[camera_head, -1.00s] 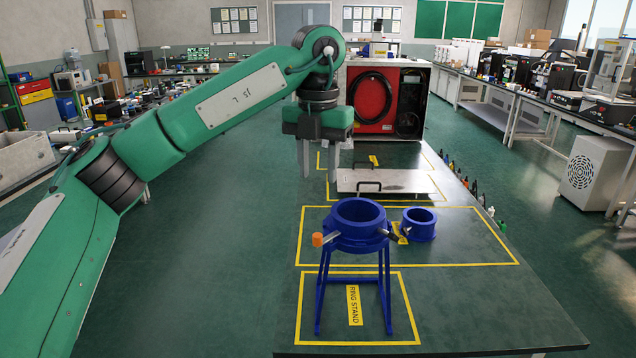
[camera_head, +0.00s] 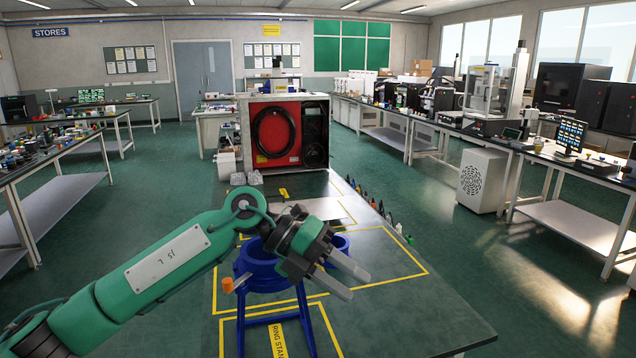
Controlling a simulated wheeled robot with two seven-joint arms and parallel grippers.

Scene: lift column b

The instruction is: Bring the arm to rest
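My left arm comes in from the lower left, and my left gripper (camera_head: 358,287) points right and down. Its two grey fingers stand apart with nothing between them. In the picture it overlaps the right side of a blue ring stand (camera_head: 247,266); I see no contact, and the depth gap is hard to judge. The stand is upright on the dark green table (camera_head: 400,315). A smaller blue ring (camera_head: 342,243) behind the gripper is partly hidden. My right gripper is not in view.
A flat metal plate (camera_head: 324,208) lies farther back on the table, partly hidden by my arm. A red-fronted cabinet (camera_head: 277,135) stands at the far end. Small bottles (camera_head: 385,212) line the right edge. The table's front right is clear.

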